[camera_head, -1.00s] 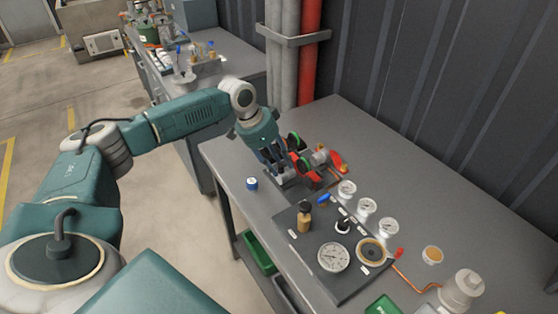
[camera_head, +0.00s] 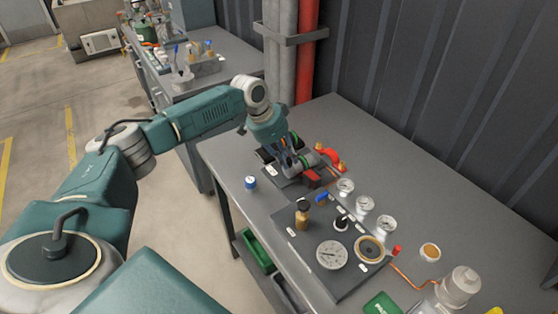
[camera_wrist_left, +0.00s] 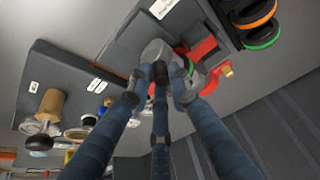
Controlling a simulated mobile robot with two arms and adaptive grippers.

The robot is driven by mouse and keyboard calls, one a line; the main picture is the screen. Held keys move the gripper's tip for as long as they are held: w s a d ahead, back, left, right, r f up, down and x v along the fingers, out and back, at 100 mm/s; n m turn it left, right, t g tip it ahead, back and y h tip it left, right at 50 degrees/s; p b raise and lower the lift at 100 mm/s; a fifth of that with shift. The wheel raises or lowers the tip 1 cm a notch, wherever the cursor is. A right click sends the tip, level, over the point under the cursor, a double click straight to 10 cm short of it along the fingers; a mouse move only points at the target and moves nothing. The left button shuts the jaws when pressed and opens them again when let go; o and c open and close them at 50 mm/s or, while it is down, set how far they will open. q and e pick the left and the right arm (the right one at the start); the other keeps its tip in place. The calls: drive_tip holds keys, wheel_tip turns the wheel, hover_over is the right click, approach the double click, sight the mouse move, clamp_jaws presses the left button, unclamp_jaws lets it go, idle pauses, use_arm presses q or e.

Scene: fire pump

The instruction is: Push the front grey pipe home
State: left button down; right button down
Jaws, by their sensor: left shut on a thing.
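My left gripper (camera_head: 289,157) is at the red pump (camera_head: 332,157) at the back of the grey bench. In the left wrist view its blue fingers (camera_wrist_left: 160,75) are closed around a grey cylindrical piece (camera_wrist_left: 154,50), which appears to be the front grey pipe. The red pump body (camera_wrist_left: 203,52) lies right beside this piece, with a green ring between them. The fingers cover part of the pipe, so I cannot tell how deep it sits. My right gripper is not in view.
A dark panel with gauges (camera_head: 332,254) and a brass-coloured knob (camera_head: 302,216) lies in front of the pump. Black couplings with orange and green rings (camera_wrist_left: 254,20) are close to the gripper. Vertical pipes (camera_head: 306,50) rise behind the bench.

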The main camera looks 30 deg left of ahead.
use_arm(q)
drive_tip(key=shift+w+r, duration=0.25)
drive_tip(key=shift+w, duration=0.15)
drive_tip(key=shift+r, duration=0.1)
drive_tip(key=c, duration=1.8)
unclamp_jaws()
drive_tip(key=shift+o, duration=0.7)
drive_tip(key=shift+w, duration=0.1)
drive_tip(key=shift+d+f, duration=0.1)
drive_tip(key=shift+f, duration=0.1)
drive_tip(key=shift+f, duration=0.1)
drive_tip(key=v, duration=1.2)
drive_tip(key=shift+s, duration=0.2)
